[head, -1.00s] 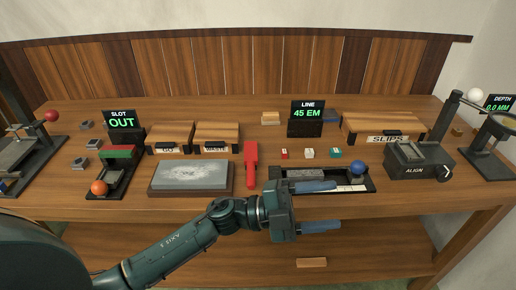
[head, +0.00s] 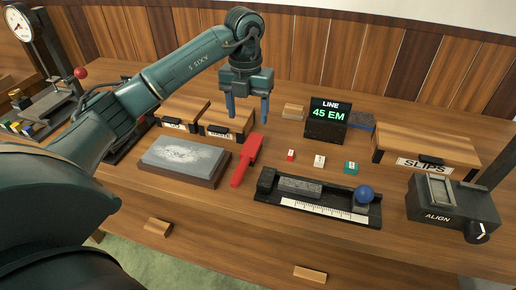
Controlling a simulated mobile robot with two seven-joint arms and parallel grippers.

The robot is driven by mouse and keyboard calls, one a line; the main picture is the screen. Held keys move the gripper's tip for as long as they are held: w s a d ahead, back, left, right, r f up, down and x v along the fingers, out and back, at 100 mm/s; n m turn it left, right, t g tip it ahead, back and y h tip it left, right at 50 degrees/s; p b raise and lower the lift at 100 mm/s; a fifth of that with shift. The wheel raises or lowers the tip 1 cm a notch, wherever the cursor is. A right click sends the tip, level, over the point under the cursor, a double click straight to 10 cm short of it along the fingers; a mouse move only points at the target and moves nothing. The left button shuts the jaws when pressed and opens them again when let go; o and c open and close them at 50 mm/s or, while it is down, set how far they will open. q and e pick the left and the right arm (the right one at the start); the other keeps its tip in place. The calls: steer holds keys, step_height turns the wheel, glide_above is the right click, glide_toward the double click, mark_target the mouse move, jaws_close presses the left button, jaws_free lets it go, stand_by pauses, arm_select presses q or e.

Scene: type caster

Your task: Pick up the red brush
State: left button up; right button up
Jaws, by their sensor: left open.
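The red brush (head: 247,160) lies on the wooden bench, between the grey stone slab and the black ruler tray. Its wide end points away from me and its narrow end towards me. My left gripper (head: 248,118) is open and empty, with its two blue fingers pointing down. In the picture the fingers are just above the far end of the brush and apart from it. My right gripper is not in view.
The stone slab (head: 184,157) is left of the brush. The ruler tray (head: 318,211) with a blue knob is to the right. Small red, white and teal blocks (head: 319,161) stand nearby. Behind are wooden boxes (head: 228,122) and the LINE display (head: 328,118).

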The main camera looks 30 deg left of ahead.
arm_select(q)
glide_above(249, 152)
steer(key=f, duration=0.7)
steer(key=shift+w+a+f+p, duration=0.15)
steer(key=shift+a+f+p, duration=0.05)
steer(key=shift+a+p, duration=0.15)
steer(key=shift+s+d+f+p, duration=0.15)
steer(key=shift+f+p, duration=0.15)
steer(key=shift+f, duration=1.1)
steer(key=shift+s+d+f+p, duration=0.15)
steer(key=shift+f+p, duration=0.15)
steer(key=shift+f, duration=1.05)
steer(key=shift+w, duration=0.15)
steer(key=c, duration=1.2)
